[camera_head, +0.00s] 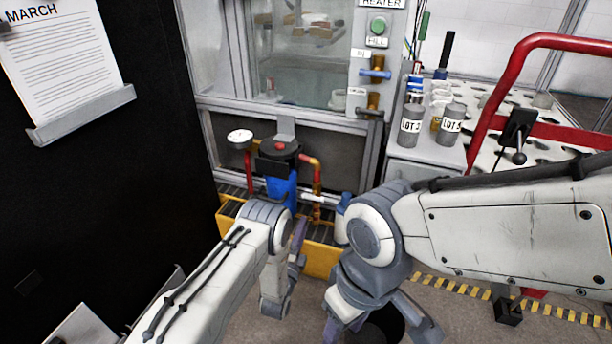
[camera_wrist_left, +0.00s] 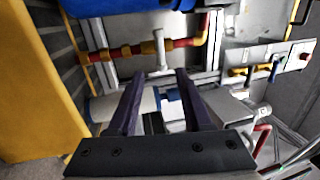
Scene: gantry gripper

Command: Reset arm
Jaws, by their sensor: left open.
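My left arm (camera_head: 215,280) reaches in from the lower left of the head view. My left gripper (camera_head: 299,240) shows there edge-on, with dark purple fingers, in front of the blue filter housing. In the left wrist view the left gripper (camera_wrist_left: 159,75) has its two fingers apart with nothing held between them. White and blue pipe parts show beyond the fingers; I cannot tell how far off. My right arm (camera_head: 500,235) comes in from the right and bends down at its grey joint.
A blue filter housing (camera_head: 281,187) with red and brass pipes stands by a yellow-edged tray (camera_head: 320,262). A glazed tank (camera_head: 290,60) is behind. Labelled canisters (camera_head: 411,125) stand on a grey cabinet at right, near a red rail (camera_head: 483,120). A black panel (camera_head: 100,170) fills the left.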

